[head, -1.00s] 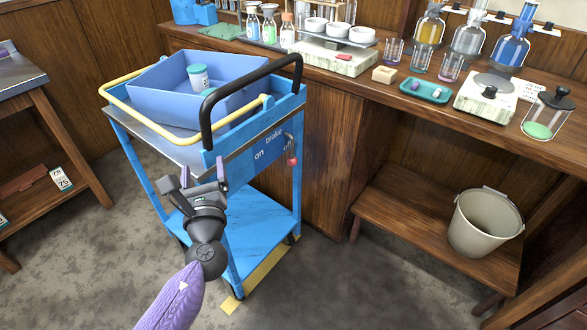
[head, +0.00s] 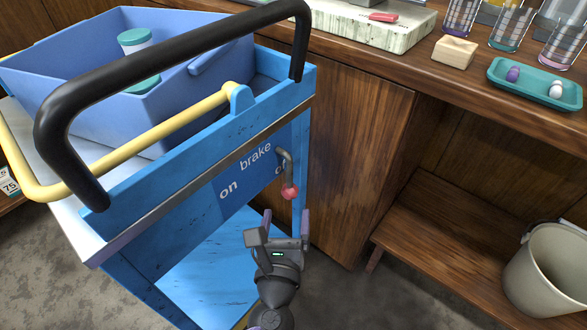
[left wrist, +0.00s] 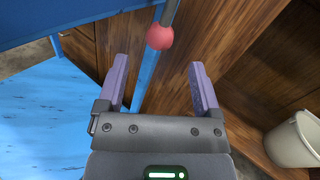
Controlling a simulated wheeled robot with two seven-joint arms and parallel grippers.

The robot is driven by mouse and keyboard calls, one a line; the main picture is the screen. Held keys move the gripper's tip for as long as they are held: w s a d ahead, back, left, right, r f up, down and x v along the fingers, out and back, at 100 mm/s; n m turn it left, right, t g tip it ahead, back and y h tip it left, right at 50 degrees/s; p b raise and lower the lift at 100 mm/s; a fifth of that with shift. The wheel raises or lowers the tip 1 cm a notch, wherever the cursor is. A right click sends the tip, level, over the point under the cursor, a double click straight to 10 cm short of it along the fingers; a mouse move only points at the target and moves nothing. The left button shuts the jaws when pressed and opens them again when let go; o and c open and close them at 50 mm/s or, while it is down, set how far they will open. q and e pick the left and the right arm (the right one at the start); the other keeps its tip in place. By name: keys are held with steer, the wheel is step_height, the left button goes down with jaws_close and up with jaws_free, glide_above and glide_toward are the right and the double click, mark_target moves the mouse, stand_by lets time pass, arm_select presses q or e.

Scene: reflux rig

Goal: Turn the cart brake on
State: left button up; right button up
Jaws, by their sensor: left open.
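The blue cart (head: 180,190) stands against the wooden bench. The brake lever (head: 286,172) is a grey bent rod with a red ball knob (head: 290,192), hanging down at the "off" side. My left gripper (head: 285,222) is open and empty just below the knob. In the left wrist view the knob (left wrist: 160,37) is ahead of and between the open fingers (left wrist: 159,85), not touching them. My right gripper is not in view.
A black handle (head: 170,45) arches over the cart's near end, with a yellow rail (head: 140,140) and a blue bin (head: 215,60) behind it. The bench's wooden cabinet (head: 350,150) is close on the right. A bucket (head: 550,270) stands on the low shelf.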

mark_target(291, 192)
arm_select(q)
steer(key=w+b, duration=0.1)
steer(key=w, duration=0.2)
steer(key=w+b, duration=0.1)
steer(key=w, duration=0.3)
steer(key=shift+d+f, duration=0.15)
steer(key=shift+w, duration=0.6)
steer(key=shift+r, duration=0.2)
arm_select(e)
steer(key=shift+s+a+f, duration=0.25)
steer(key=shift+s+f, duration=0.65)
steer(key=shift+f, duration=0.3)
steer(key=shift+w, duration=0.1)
arm_select(q)
steer(key=shift+c, duration=1.1)
jaws_close()
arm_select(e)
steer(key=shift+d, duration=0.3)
